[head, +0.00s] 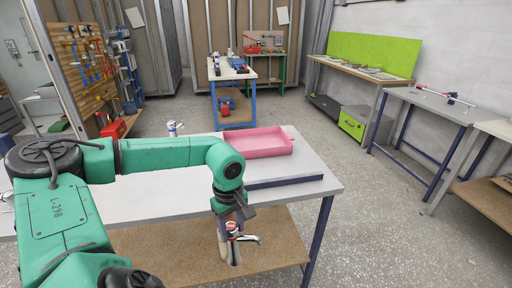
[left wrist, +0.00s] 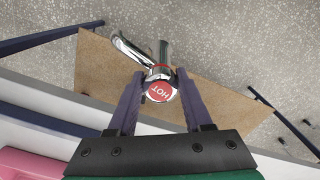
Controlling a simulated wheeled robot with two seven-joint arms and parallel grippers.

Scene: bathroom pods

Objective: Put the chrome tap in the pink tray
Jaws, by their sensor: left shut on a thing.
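The chrome tap (left wrist: 158,75) has a red cap marked HOT and a curved spout pointing up and left in the left wrist view. My left gripper (left wrist: 160,88) is shut on its body, one finger on each side. In the head view the tap (head: 248,239) hangs below my left gripper (head: 232,228), in front of the table's near edge, with the lower shelf behind it. The pink tray (head: 262,143) is on the tabletop, farther back and to the right, and looks empty. A pink corner (left wrist: 25,163) shows in the left wrist view. My right gripper is out of view.
The white table (head: 300,165) has a dark blue edge block (head: 285,182) between the tap and the tray. A small blue-topped fitting (head: 174,128) stands at the table's back edge. A brown lower shelf (head: 285,240) lies below. Open floor is on the right.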

